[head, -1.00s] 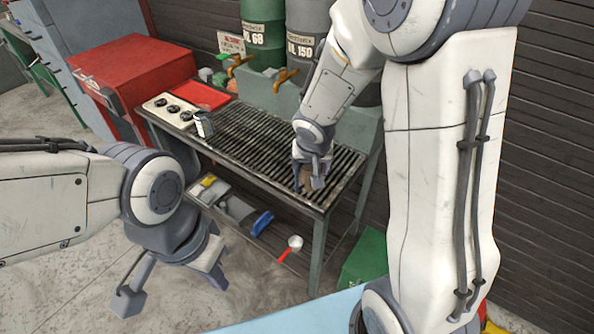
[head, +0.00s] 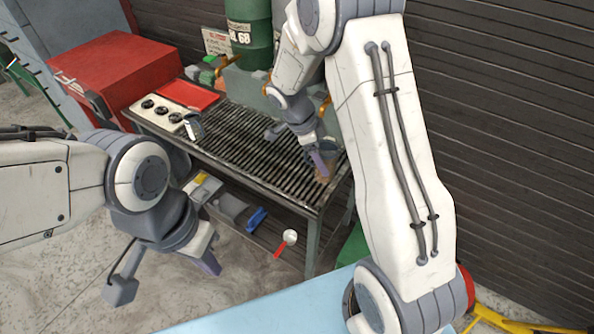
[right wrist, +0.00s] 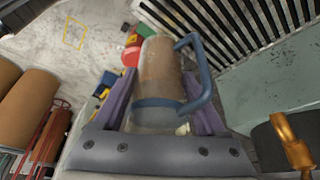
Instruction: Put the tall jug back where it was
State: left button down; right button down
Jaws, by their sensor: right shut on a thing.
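The tall jug (right wrist: 158,72) is see-through with a brownish look, a blue band and a blue handle on its right in the right wrist view. My right gripper (right wrist: 160,108) is shut on it, with one finger on each side of its body. In the head view the jug (head: 326,163) is partly hidden by my right gripper (head: 312,160), over the right end of the slatted bench. I cannot tell whether the jug touches the slats. My left gripper (head: 163,278) is open and empty, low in front of the bench.
The slatted bench (head: 250,140) bears a red tray (head: 188,95), a panel with black knobs (head: 160,110) and a small dark-framed item (head: 194,127). Green drum (head: 248,30) and taps stand behind. A red-handled ladle (head: 287,242) is on the lower shelf. The slats' middle is clear.

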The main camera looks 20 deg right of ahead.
jog(key=w+a+f+p, duration=0.1)
jog(key=f, duration=0.1)
jog(key=w+a+f+p, duration=0.1)
jog(key=w+a+f, duration=0.1)
jog(key=f, duration=0.1)
jog(key=w+a+f+p, duration=0.2)
jog(key=f, duration=0.1)
jog(key=shift+a, duration=0.1)
jog(key=shift+f, duration=0.15)
jog(key=shift+f+b, duration=0.2)
jog(key=shift+b, duration=0.15)
grip_release()
jog(key=shift+r, duration=0.15)
